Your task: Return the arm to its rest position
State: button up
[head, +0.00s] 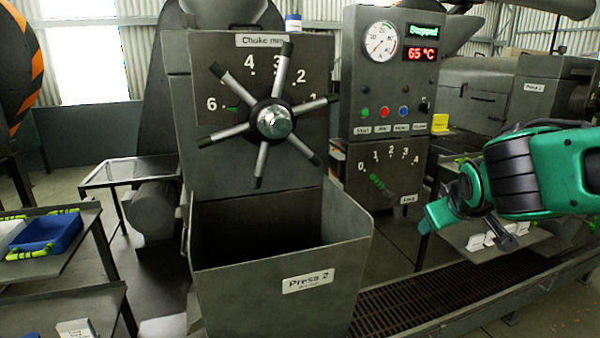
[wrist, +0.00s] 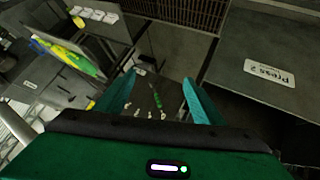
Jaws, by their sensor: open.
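My green arm comes in from the right edge in the head view, in front of the right-hand machinery. My gripper (head: 470,218) hangs at its end, to the right of the Press 2 bin and clear of it. In the wrist view my gripper (wrist: 160,92) shows two teal fingers spread wide apart with nothing held between them. Behind the gap a dark panel with a small green lever (wrist: 157,98) shows, some way off.
The Press 2 bin (head: 300,283) stands in front of a choke wheel (head: 273,121). A control panel (head: 393,75) reads Stopped and 65 °C. A grated channel (head: 440,297) runs along the floor at right. A blue tray (head: 45,235) sits on a left table.

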jog(key=s+d+f+m+g, duration=0.2)
jog(key=s+d+f+g, duration=0.1)
jog(key=s+d, duration=0.3)
jog(key=s+d+f+m+g, duration=0.2)
jog(key=s+d+f+m, duration=0.15)
jog(key=s, duration=0.35)
jog(key=s+f+m+g+y, duration=0.1)
jog(key=s+f+g, duration=0.1)
jog(key=s, duration=0.6)
jog(key=s+f+m+g+y, duration=0.1)
jog(key=s+f+m+g, duration=0.1)
jog(key=s, duration=0.6)
jog(key=shift+s+a+y, duration=0.15)
jog(key=shift+a+y, duration=0.05)
jog(key=shift+y, duration=0.2)
jog(key=shift+m, duration=0.25)
jog(key=shift+w+f, duration=0.2)
jog(key=shift+w, duration=0.5)
